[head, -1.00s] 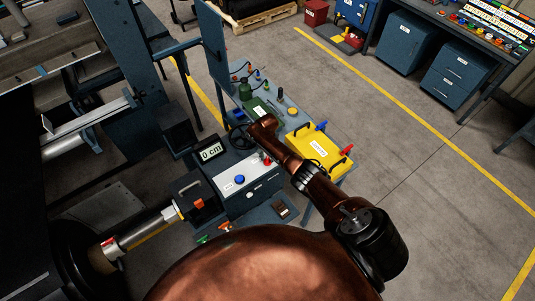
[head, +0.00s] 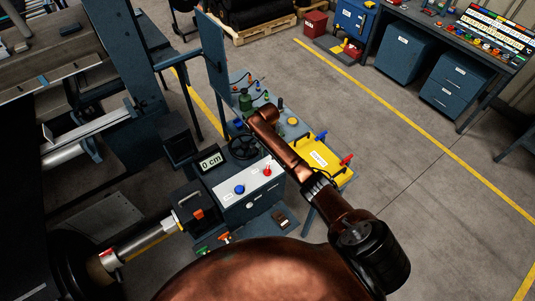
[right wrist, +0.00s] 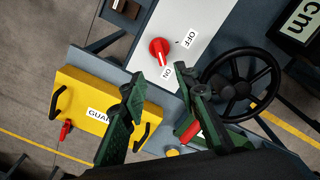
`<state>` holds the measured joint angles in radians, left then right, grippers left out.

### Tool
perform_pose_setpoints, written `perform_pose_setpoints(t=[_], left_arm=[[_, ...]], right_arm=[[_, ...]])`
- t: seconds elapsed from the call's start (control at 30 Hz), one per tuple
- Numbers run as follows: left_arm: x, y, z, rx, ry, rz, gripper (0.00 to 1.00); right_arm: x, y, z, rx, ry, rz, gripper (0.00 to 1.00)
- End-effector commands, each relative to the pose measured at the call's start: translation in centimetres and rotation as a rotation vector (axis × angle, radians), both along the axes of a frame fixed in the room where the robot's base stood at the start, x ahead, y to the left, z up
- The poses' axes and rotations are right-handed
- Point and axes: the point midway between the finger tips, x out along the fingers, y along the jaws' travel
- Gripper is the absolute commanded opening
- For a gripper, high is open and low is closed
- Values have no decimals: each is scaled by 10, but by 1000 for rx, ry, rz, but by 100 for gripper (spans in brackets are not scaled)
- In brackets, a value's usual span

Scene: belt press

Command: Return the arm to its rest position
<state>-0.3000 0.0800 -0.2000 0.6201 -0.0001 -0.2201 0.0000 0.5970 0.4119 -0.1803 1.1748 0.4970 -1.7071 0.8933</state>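My right arm (head: 285,155) reaches over the control panel from the bottom of the head view; its forearm hides its gripper there. In the right wrist view, my right gripper (right wrist: 156,93) shows two green fingers standing apart with nothing held between them. The fingers are over the panel edge, between the yellow guard box (right wrist: 80,95) and the black handwheel (right wrist: 240,82). A red knob (right wrist: 160,50) with ON and OFF labels lies beyond the fingertips. My left gripper is not in view.
The display (head: 210,162) reads 0 cm. The white-topped control box (head: 248,185) carries the red knob and a blue button (head: 239,189). An upright blue panel (head: 213,65) stands behind the bench. Open floor (head: 400,150) lies to the right.

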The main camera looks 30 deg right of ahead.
Motion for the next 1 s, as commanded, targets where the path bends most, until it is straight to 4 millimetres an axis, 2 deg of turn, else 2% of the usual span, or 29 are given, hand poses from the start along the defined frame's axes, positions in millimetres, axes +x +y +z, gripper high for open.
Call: perform_pose_setpoints(t=[0.4, 0.53, 0.67, 0.8, 0.9, 1.0], left_arm=[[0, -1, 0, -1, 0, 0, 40], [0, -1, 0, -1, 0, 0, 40], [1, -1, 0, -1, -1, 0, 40], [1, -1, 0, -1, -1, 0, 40], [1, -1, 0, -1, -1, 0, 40], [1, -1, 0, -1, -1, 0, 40]], right_arm=[[-1, 1, -1, 0, 0, 3, 28], [-17, 7, -17, 0, -5, 53, 28], [-57, 21, -45, -1, -31, 177, 28], [-116, 38, -67, -6, -80, 335, 28], [-159, 47, -73, -13, -120, 433, 28], [-204, 53, -70, -27, -160, 516, 28]])
